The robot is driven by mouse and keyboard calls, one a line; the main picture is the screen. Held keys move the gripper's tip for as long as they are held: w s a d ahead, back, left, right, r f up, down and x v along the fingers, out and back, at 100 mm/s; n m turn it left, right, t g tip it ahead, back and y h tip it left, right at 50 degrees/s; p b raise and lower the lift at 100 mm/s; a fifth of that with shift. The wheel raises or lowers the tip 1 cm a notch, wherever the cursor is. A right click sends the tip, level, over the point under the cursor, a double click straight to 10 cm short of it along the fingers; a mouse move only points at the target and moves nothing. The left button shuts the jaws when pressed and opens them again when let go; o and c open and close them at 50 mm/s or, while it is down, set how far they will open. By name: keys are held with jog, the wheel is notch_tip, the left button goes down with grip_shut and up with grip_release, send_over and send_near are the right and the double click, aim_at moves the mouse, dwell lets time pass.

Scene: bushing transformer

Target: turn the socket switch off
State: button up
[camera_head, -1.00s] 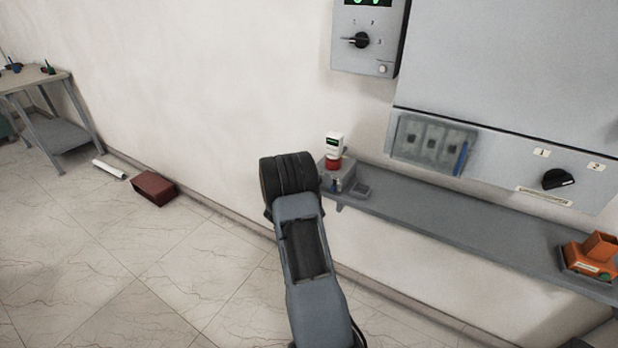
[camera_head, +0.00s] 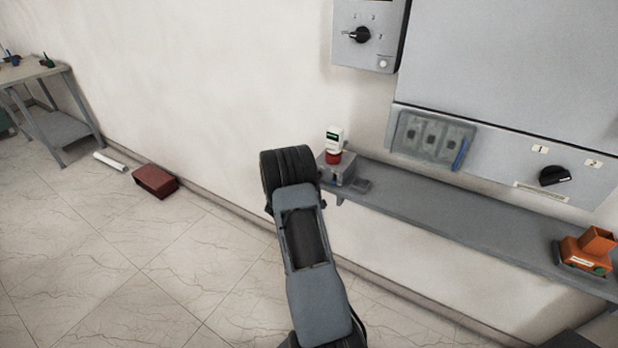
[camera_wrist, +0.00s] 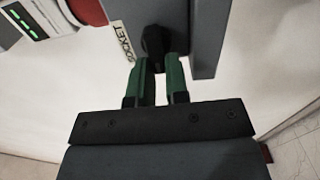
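The socket switch (camera_wrist: 153,40) is a dark knob on a grey box beside a label reading SOCKET, in the wrist view. My gripper (camera_wrist: 160,65) has two green fingers, which sit close together on either side of the knob's lower end and look shut on it. In the head view a grey box (camera_head: 347,172) with a red socket and a white plug with a green display (camera_head: 334,139) stands at the left end of the shelf. My gripper and the knob are hidden behind my arm there.
A red box (camera_head: 155,182) lies on the floor at left.

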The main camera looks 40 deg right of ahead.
jog(key=o, duration=0.5)
jog(key=shift+c, duration=0.2)
jog(key=b+v, duration=0.1)
jog(key=v, duration=1.2)
jog(key=shift+a, duration=0.4)
